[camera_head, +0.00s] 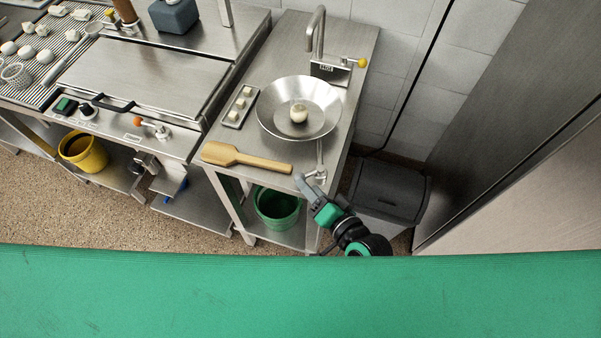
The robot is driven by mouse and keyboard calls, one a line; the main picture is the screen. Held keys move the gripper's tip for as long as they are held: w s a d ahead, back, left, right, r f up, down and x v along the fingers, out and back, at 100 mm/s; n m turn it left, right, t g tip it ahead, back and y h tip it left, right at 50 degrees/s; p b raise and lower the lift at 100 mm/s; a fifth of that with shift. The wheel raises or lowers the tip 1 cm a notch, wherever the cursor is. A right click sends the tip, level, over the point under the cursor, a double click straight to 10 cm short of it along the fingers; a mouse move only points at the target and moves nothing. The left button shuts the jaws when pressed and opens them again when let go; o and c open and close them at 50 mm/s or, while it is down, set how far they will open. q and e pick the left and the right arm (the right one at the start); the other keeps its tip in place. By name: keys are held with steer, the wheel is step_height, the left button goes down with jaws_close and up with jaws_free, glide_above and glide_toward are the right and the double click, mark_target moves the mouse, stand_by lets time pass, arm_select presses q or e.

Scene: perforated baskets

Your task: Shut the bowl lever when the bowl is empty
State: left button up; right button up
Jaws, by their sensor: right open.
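A wide shallow metal bowl (270,100) sits on the steel counter, with one round pale lump (299,113) in it. Behind it, a metal box (329,69) under a curved tap carries a lever with a yellow knob (362,62). A thin metal rod with a small fitting (319,160) stands at the counter's front edge, below the bowl. I cannot tell which of these is the bowl lever. My right gripper (304,184) is open and empty at the front edge, close beside that fitting. My left gripper is out of view.
A wooden paddle (245,158) and a small tray (239,106) with pale pieces lie left of the bowl. A green bucket (277,208) stands on the shelf below. A dark bin (388,188) is at the right. A griddle unit (140,80) is at the left.

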mark_target(309, 175)
steer(key=x, duration=0.5)
steer(key=shift+w+p, duration=0.1)
steer(key=shift+p, duration=0.25)
jaws_close()
